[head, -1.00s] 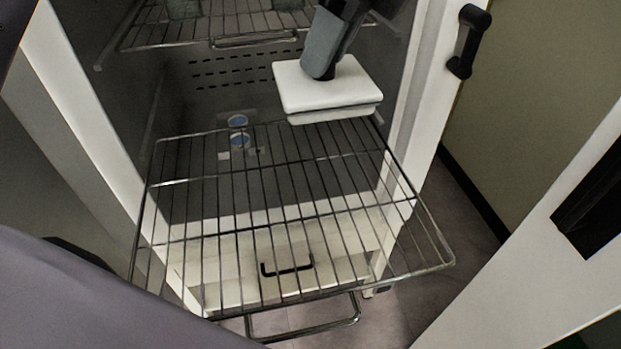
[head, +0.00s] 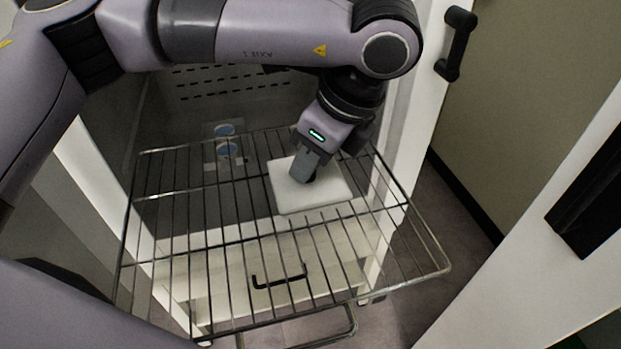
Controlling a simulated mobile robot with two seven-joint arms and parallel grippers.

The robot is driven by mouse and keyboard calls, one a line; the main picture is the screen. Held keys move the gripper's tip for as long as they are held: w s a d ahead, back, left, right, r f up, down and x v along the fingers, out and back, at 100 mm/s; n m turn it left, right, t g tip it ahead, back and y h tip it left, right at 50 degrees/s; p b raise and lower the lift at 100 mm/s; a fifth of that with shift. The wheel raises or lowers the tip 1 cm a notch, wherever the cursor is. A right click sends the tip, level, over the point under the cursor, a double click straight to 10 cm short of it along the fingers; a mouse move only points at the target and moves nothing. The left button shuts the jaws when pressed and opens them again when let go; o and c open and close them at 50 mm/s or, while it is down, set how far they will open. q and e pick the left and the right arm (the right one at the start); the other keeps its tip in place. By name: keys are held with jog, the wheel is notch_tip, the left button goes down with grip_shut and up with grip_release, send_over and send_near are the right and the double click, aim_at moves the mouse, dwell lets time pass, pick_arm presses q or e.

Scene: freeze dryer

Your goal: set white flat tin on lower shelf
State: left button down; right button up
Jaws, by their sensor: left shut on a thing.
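The white flat tin (head: 325,195) is at the back right part of the pulled-out lower wire shelf (head: 203,238) in the head view. It looks level and rests on or just above the wires; I cannot tell which. My left gripper (head: 304,176) comes down from above and is shut on the tin's top. The gripper and arm hide part of the tin's back edge. My right gripper is not in view.
The freeze dryer's side wall and the open door with a black handle (head: 456,43) stand to the right. My left arm covers the upper shelf area. The front and left of the lower shelf are bare. A drawer with a black handle (head: 279,277) shows beneath.

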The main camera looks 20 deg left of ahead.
aim_at(315, 176)
pick_arm(q)
jog(key=shift+f, duration=2.35)
jog(key=c, duration=1.3)
grip_release()
jog(key=shift+f, duration=0.1)
jog(key=shift+c, duration=0.2)
jog(key=o, duration=0.4)
jog(key=shift+o, duration=0.2)
